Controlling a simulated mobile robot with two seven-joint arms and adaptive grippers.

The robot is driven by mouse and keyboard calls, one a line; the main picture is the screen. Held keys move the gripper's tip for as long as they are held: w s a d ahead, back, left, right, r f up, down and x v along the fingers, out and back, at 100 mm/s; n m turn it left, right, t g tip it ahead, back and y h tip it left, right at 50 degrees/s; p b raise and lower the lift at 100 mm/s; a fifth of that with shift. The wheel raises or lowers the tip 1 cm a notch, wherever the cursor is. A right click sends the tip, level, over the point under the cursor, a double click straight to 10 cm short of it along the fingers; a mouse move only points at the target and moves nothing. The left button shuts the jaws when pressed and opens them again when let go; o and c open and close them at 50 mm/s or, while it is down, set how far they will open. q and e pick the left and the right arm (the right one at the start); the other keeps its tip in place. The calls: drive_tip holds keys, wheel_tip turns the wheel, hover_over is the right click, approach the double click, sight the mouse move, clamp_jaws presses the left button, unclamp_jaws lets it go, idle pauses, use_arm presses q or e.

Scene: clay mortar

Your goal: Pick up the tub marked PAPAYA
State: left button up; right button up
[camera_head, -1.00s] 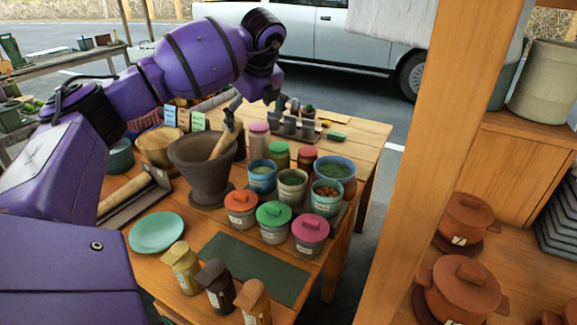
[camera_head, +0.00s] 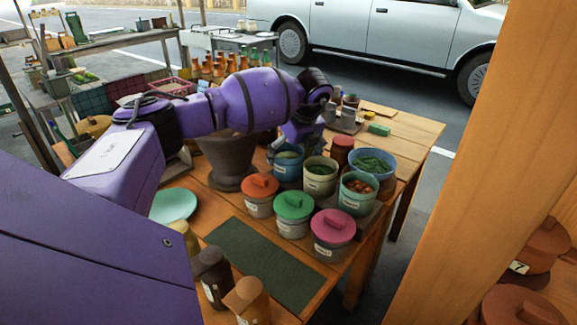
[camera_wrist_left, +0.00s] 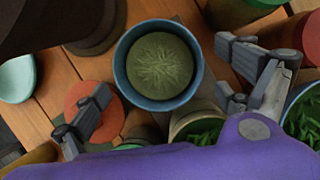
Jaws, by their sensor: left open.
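Several small tubs with white labels stand on the wooden table; I cannot read PAPAYA on any label. Lidded ones are orange (camera_head: 260,194), green (camera_head: 293,214) and pink (camera_head: 332,234). Behind them are an open blue tub (camera_head: 287,166), an olive-rimmed tub of greens (camera_head: 320,176) and a teal tub of reddish pieces (camera_head: 358,193). My left gripper (camera_head: 292,142) hangs over the blue tub, its fingertips hard to see there. In the left wrist view my left gripper (camera_wrist_left: 165,88) is open and empty, fingers spread on either side of the blue tub (camera_wrist_left: 122,70). My right gripper is not in view.
A dark mortar (camera_head: 228,160) stands left of the tubs. A bowl of greens (camera_head: 373,164) and a red-lidded jar (camera_head: 342,150) are behind. A wooden post (camera_head: 470,150) rises at right.

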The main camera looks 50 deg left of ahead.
use_arm(q)
drive_tip(key=x, duration=0.4)
drive_tip(key=shift+a+f, duration=0.1)
drive_tip(key=shift+f, duration=0.3)
drive_tip(key=shift+c, duration=0.4)
drive_tip(key=shift+w+r, duration=0.1)
drive_tip(key=c, duration=1.6)
